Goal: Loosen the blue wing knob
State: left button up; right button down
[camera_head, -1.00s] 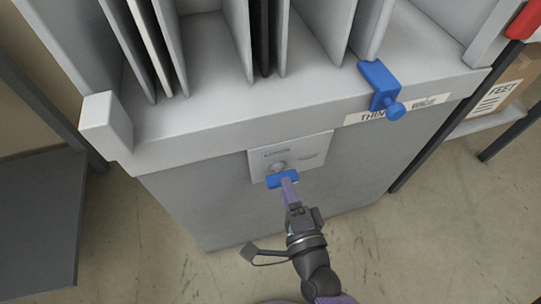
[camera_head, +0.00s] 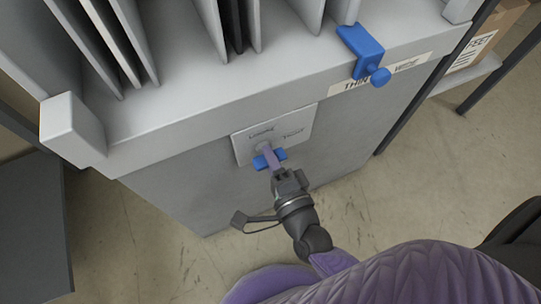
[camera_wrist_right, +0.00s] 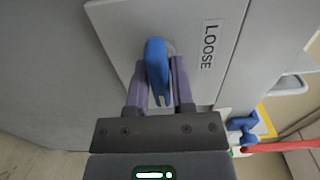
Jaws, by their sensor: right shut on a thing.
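The blue wing knob (camera_head: 270,159) sits on a light plate (camera_head: 300,122) on the front of the grey cabinet. My right gripper (camera_head: 268,154) is at the knob, its purple fingers covering part of it. In the right wrist view the knob (camera_wrist_right: 157,70) stands lengthwise between the two fingers of my right gripper (camera_wrist_right: 160,85), which are shut on it. The plate in the wrist view carries the word LOOSE (camera_wrist_right: 209,47) to the right of the knob. My left gripper is not in view.
A blue clamp (camera_head: 363,50) with a round knob sits on the cabinet's top edge, beside a label strip (camera_head: 385,75). Upright grey dividers (camera_head: 130,45) stand on top. A dark panel (camera_head: 30,225) is at the left. The floor in front is clear.

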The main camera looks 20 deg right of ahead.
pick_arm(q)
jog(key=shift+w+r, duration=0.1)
pick_arm(e)
jog(key=shift+r, duration=0.1)
jog(key=n+p, duration=0.2)
jog(key=shift+w+r+n, duration=0.1)
jog(key=shift+r+n, duration=0.1)
jog(key=shift+n, duration=0.2)
jog(key=n+p, duration=0.2)
jog(key=shift+n, duration=0.3)
jog(key=n+p, duration=0.2)
jog(key=n, duration=0.3)
jog(key=n+p, duration=0.1)
jog(key=n, duration=0.5)
jog(key=shift+f+p, duration=0.1)
jog(key=shift+p, duration=0.25)
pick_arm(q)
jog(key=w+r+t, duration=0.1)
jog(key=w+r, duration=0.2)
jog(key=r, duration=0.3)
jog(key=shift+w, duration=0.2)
pick_arm(e)
jog(key=shift+w+n, duration=0.1)
jog(key=shift+n, duration=0.6)
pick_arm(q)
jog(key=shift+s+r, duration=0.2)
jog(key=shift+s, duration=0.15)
